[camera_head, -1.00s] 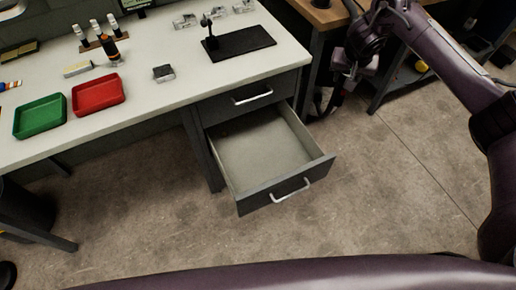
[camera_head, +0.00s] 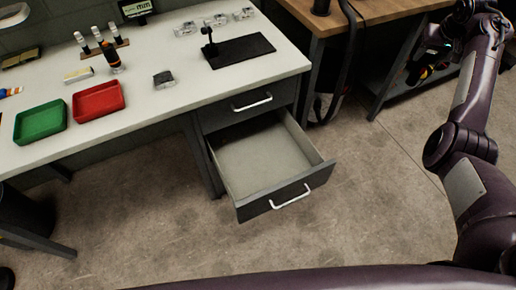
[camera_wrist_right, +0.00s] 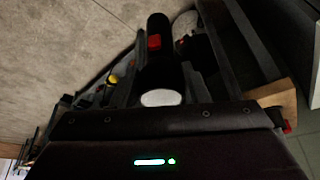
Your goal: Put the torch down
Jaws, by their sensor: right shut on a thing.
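The torch (camera_wrist_right: 156,62) is a black cylinder with a red switch and a pale round end. In the right wrist view it lies between the fingers of my right gripper (camera_wrist_right: 166,82), which is shut on it. In the head view my right gripper (camera_head: 428,64) is at the upper right, in front of the wooden bench's lower shelf, well right of the open drawer. The torch is too small and dark there to make out clearly. My left gripper is out of view.
An open, empty drawer (camera_head: 262,160) juts from the pale workbench (camera_head: 190,98). The bench bears a green tray (camera_head: 40,119), a red tray (camera_head: 98,101), a black stand (camera_head: 240,50) and an orange-black upright item (camera_head: 113,62). A wooden bench (camera_head: 372,10) stands behind right.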

